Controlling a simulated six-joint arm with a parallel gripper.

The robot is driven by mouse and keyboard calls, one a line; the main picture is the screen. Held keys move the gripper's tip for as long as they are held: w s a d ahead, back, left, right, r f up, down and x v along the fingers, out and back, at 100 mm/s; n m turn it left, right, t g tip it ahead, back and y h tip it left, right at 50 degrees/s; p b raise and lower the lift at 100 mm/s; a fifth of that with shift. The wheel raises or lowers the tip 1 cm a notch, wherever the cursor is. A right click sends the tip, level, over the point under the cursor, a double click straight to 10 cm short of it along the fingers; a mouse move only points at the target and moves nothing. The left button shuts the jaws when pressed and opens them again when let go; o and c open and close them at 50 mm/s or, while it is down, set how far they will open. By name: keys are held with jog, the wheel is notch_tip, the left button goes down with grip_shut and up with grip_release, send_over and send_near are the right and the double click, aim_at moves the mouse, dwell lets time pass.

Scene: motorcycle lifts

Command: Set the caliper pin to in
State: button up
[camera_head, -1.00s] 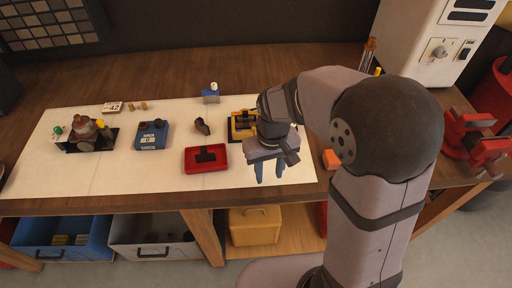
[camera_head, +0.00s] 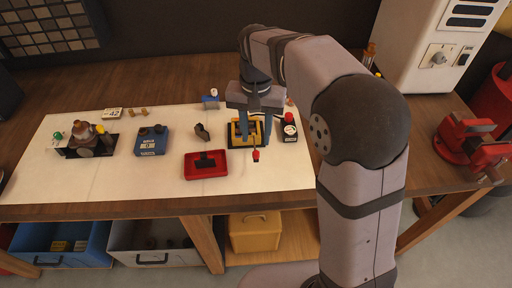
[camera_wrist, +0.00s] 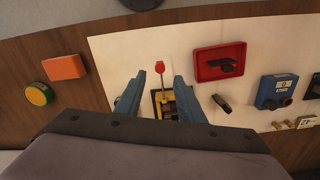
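The yellow caliper (camera_head: 237,137) sits on a dark base on the white sheet, partly hidden by my gripper. A thin pin with a red tip (camera_head: 256,155) sticks out of it toward the front edge of the table. In the wrist view the yellow body (camera_wrist: 170,106) shows between my fingers, and the pin with its red knob (camera_wrist: 160,69) stands out from it. My gripper (camera_head: 254,142) points down over the caliper. Its two blue fingers are open, one on each side of the pin, also in the wrist view (camera_wrist: 159,76). I cannot tell whether either finger touches anything.
A red tray (camera_head: 195,171) with a dark part lies left of the caliper. A black block with a red knob (camera_head: 289,128) stands close on the right. A blue box (camera_head: 151,144) is further left. In the wrist view an orange block (camera_wrist: 64,67) and a green-and-orange disc (camera_wrist: 38,94) lie left.

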aim_at(256, 152)
jog(key=shift+f+p, duration=0.75)
jog(key=shift+f, duration=2.5)
jog(key=shift+c, duration=0.3)
grip_shut()
